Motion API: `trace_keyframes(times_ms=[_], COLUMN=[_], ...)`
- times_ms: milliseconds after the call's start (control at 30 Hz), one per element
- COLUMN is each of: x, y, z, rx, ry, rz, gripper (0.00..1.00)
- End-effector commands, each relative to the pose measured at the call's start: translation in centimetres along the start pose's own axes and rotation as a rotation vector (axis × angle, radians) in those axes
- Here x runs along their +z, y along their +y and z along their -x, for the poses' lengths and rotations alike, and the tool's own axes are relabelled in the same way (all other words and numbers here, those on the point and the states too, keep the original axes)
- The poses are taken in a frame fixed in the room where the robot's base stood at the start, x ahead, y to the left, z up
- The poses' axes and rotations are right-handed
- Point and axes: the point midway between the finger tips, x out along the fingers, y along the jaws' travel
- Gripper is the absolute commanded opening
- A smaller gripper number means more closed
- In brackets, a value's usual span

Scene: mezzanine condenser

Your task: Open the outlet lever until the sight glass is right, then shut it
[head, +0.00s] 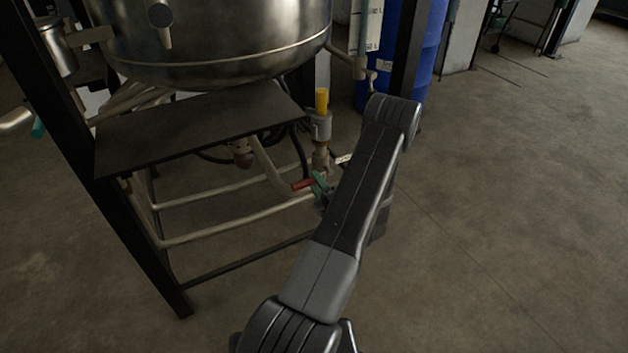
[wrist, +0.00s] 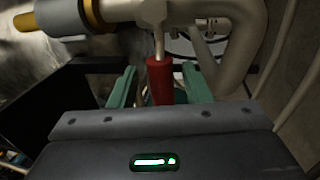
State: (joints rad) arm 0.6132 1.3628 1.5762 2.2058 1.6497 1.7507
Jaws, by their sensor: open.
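The outlet lever has a red handle (head: 302,184) and sits on the pipework below the steel tank (head: 215,40). In the wrist view the red handle (wrist: 160,80) stands between the two green fingers of my gripper (wrist: 162,88). The fingers are apart, one on each side of the handle. I cannot tell whether either touches it. In the head view my gripper (head: 320,184) is partly hidden behind my arm. A white graduated strip (head: 366,25), perhaps the sight glass scale, stands right of the tank; no level can be read.
A dark metal plate (head: 195,127) sits under the tank, left of the lever. A yellow-topped grey fitting (head: 321,122) rises just above it. Black frame legs (head: 150,255) and a blue drum (head: 428,50) stand nearby. The floor at right is clear.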

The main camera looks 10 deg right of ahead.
Motion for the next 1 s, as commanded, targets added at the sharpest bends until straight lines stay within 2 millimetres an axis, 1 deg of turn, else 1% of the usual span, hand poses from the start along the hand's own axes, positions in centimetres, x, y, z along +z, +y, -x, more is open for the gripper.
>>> trace_keyframes(times_ms=[33,300,400,500,600,700,1000], x=[0.1,0.1,0.1,0.0,0.0,0.0,0.0], y=[0.0,0.0,0.0,0.0,0.0,0.0,0.0], z=[1.1,7.4,9.2,10.5,11.4,11.8,11.9], rx=[-0.003,-0.002,-0.001,-0.002,-0.001,0.000,0.000], ry=[-0.005,-0.006,-0.005,-0.004,-0.003,-0.001,0.000], rz=[-0.003,-0.004,-0.003,-0.003,-0.002,-0.002,-0.002], gripper=[0.44,0.44,0.44,0.44,0.44,0.44,0.44])
